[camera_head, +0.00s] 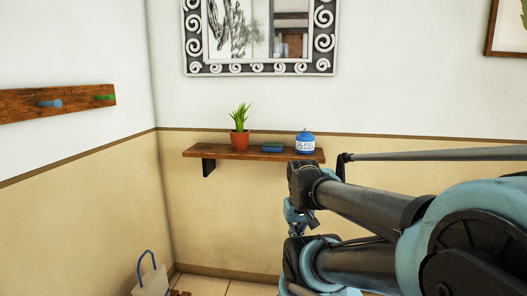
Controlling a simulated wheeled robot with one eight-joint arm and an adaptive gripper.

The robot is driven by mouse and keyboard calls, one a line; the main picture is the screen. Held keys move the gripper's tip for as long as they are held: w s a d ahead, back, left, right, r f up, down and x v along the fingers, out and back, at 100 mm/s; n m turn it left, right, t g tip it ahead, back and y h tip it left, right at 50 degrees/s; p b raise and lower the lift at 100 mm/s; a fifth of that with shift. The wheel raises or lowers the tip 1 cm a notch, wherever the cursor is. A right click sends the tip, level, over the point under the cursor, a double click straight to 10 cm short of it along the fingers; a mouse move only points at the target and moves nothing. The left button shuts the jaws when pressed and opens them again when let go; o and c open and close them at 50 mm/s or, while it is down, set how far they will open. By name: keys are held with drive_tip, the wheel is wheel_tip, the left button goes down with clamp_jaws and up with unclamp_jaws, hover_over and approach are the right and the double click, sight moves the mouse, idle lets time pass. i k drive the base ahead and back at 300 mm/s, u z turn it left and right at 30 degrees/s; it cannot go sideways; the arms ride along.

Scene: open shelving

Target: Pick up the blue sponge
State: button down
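The blue sponge (272,148) is a small, flat blue block lying on a narrow wooden wall shelf (226,153). It sits between a potted plant on its left and a blue-and-white bottle on its right. My arm reaches in from the right side of the picture. Its end is folded down in front of and below the right end of the shelf, apart from the sponge.
The potted plant (240,139) and the bottle (305,143) flank the sponge closely. A framed mirror (202,69) hangs above. A wooden peg rail (28,103) is on the left wall. A white container with a blue handle (151,281) stands on the floor at lower left.

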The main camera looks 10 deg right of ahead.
sight(272, 147)
drive_tip(key=u, duration=0.05)
drive_tip(key=i, duration=1)
drive_tip(key=z, duration=0.05)
